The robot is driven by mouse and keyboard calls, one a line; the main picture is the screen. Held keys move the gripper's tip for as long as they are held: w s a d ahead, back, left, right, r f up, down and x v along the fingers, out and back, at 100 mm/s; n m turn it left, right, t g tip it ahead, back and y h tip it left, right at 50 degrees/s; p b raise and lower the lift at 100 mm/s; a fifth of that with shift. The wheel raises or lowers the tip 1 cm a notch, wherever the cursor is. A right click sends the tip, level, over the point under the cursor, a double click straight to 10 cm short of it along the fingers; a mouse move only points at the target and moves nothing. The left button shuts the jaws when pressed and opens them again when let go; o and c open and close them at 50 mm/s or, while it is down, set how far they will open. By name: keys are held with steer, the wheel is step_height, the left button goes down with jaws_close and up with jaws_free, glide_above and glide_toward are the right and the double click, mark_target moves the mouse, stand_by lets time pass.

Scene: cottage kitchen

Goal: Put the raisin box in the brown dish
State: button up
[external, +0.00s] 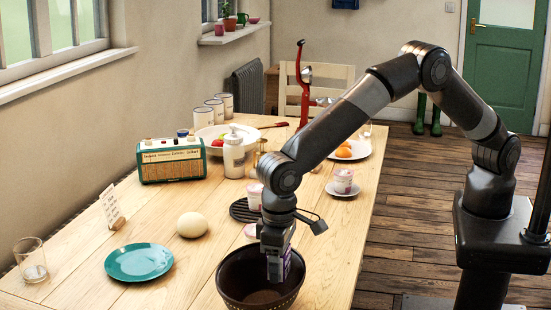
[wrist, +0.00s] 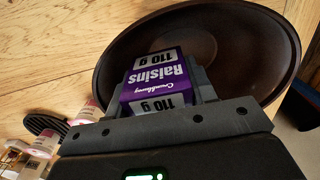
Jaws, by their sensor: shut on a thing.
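The raisin box (wrist: 157,78) is purple and white, with "Raisins 110 g" on it. My gripper (external: 279,264) is shut on it; in the wrist view the box sits between the two fingers (wrist: 165,85). The brown dish (wrist: 268,45) is a deep, dark round bowl on the table, also in the external view (external: 232,297). The box and fingertips are over the dish opening, at or just below its rim in the external view. I cannot tell whether the box touches the dish. Part of the box is hidden by the fingers.
On the wooden table (external: 185,285), a teal plate (external: 139,262) and a cream round object (external: 192,225) lie left of the dish. Yogurt cups (external: 343,181), a white pump bottle (external: 234,155) and a dark trivet (external: 240,211) stand behind it. A radio (external: 171,160) stands further back left.

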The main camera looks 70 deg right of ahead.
steer(key=shift+f, duration=1.5)
steer(key=shift+f, duration=0.2)
steer(key=o, duration=0.7)
steer(key=shift+o, duration=0.2)
steer(key=shift+r, duration=0.1)
step_height(320, 180, up, 12)
steer(key=shift+r, duration=0.15)
steer(key=shift+d, duration=0.1)
